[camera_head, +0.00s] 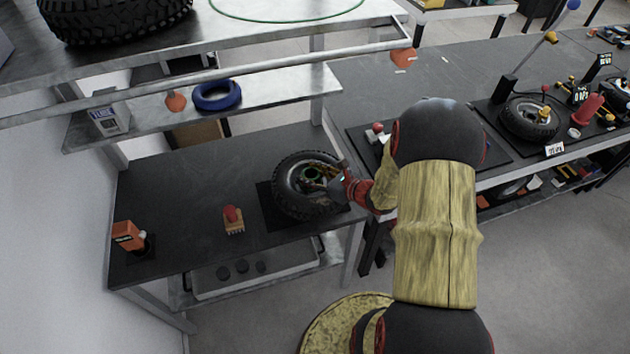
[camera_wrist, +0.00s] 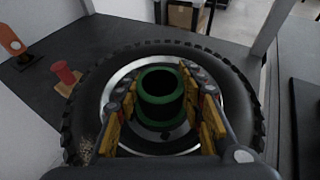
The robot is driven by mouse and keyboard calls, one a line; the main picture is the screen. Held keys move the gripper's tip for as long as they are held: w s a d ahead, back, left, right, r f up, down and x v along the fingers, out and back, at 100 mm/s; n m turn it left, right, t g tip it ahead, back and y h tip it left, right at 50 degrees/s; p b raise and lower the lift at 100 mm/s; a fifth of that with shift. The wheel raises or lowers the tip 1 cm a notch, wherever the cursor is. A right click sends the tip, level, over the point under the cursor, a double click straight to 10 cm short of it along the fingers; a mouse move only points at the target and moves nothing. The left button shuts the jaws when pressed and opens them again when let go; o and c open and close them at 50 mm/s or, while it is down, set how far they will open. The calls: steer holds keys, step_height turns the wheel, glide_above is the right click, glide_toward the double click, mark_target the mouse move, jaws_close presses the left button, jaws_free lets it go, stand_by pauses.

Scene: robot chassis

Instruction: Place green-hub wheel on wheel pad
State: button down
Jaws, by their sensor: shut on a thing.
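The green-hub wheel (camera_head: 292,205) is a black knobby tire with a silver rim and a green hub. It lies at the right end of the dark table, over the black square wheel pad (camera_head: 266,207), whose edge shows at the left of the tire. I cannot tell whether the tire touches the pad. My gripper (camera_head: 322,178) reaches in from the right over the wheel. In the wrist view the gripper (camera_wrist: 163,107) has its yellow-padded fingers on both sides of the green hub (camera_wrist: 160,92), shut on it. The tire (camera_wrist: 242,90) surrounds the fingers.
A metal shelf (camera_head: 270,93) with a blue ring (camera_head: 217,94) is behind.

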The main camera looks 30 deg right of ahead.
mark_target(312, 175)
steer(key=shift+w+d+f+b, duration=0.25)
steer(key=shift+w+f, duration=0.55)
steer(key=shift+w+d+f+b, duration=0.25)
steer(key=shift+w+f, duration=0.5)
steer(key=shift+f, duration=0.05)
steer(key=shift+w+f, duration=0.15)
steer(key=shift+f, duration=0.15)
steer(key=shift+f+b, duration=0.6)
steer(key=shift+f, duration=0.8)
steer(key=c, duration=1.6)
jaws_free()
steer(key=shift+f, duration=0.25)
steer(key=o, duration=0.5)
steer(key=shift+c, duration=0.2)
